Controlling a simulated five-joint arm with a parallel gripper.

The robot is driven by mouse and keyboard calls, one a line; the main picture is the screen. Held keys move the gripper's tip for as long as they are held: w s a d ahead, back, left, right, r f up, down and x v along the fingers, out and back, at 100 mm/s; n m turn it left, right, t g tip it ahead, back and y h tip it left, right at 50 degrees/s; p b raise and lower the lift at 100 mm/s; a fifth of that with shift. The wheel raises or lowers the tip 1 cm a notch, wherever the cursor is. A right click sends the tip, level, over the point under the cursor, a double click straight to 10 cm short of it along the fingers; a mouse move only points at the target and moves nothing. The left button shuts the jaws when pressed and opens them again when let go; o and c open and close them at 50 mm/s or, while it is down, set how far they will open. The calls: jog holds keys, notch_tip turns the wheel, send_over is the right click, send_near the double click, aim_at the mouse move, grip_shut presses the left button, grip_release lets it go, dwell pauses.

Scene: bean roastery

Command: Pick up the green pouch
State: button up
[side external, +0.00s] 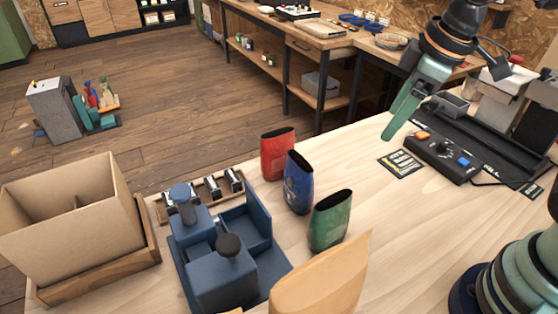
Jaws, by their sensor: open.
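The green pouch (329,222) stands upright on the wooden table, its dark open top facing up. It is the nearest of three pouches in a slanting row. The blue pouch (298,183) stands just behind it to the left, and the red pouch (277,154) stands behind the blue one. My gripper (392,130) is up and to the right of the green pouch, apart from it, with its fingers pointing down and to the left. It is open and nothing shows between its fingers. One finger largely hides the other.
A blue tamping station (225,262) stands left of the pouches. A cardboard box (70,210) sits at the far left. A tan paper bag (320,280) stands in front. A black device with buttons (445,157) and a dark card (401,163) lie at right.

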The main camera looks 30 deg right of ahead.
jog(key=a+f+n+g, duration=0.3)
jog(key=a+n, duration=0.7)
jog(key=n, duration=0.1)
send_over(334, 202)
jog(key=shift+h, duration=0.3)
jog(key=f, duration=0.6)
jog(key=shift+w+d+f, duration=0.3)
jog(key=shift+d+f, duration=0.05)
jog(key=shift+d, duration=0.05)
jog(key=shift+s+a+f, duration=0.1)
jog(key=shift+a+f, duration=0.05)
jog(key=shift+f, duration=1.2)
jog(key=shift+s+a+f, duration=0.1)
jog(key=shift+f, duration=1.25)
grip_shut()
